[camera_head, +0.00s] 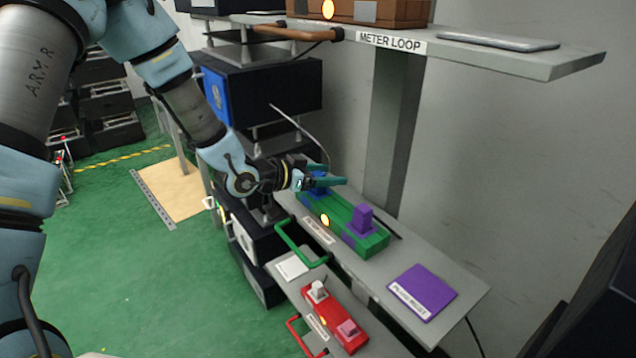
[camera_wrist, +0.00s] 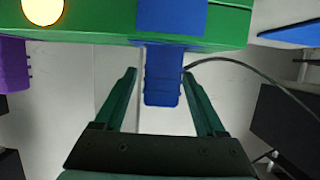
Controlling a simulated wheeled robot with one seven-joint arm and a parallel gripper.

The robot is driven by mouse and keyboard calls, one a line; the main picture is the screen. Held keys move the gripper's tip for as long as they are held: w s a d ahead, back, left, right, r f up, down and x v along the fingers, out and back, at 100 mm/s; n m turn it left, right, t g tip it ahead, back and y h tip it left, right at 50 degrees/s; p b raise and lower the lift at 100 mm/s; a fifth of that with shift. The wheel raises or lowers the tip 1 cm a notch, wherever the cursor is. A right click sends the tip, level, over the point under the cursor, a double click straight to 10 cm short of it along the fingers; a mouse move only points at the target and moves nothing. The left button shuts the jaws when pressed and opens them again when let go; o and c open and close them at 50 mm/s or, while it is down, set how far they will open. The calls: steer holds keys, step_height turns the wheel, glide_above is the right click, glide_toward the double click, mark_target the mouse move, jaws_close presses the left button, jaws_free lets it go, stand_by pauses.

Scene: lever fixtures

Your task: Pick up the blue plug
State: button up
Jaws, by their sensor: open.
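The blue plug (camera_head: 317,183) stands in the far-left end of the green block (camera_head: 341,222) on the middle shelf, partly hidden by my gripper. In the wrist view the blue plug (camera_wrist: 162,78) projects from a blue patch on the green block (camera_wrist: 100,25). My gripper (camera_head: 336,176) is at the plug, its fingers teal. In the wrist view my gripper (camera_wrist: 160,74) is open, with one fingertip on each side of the plug's end. Gaps show between the plug and both fingers, so nothing is gripped.
A purple plug (camera_head: 362,219) stands at the green block's near end, and a round yellow light (camera_head: 325,220) is on its side. A purple plate (camera_head: 421,291) lies on the shelf. A red block (camera_head: 335,317) is lower. A grey shelf labelled "METER LOOP" (camera_head: 520,62) overhangs above.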

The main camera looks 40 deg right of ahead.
steer(key=shift+d, duration=0.15)
jaws_close()
stand_by(0.5)
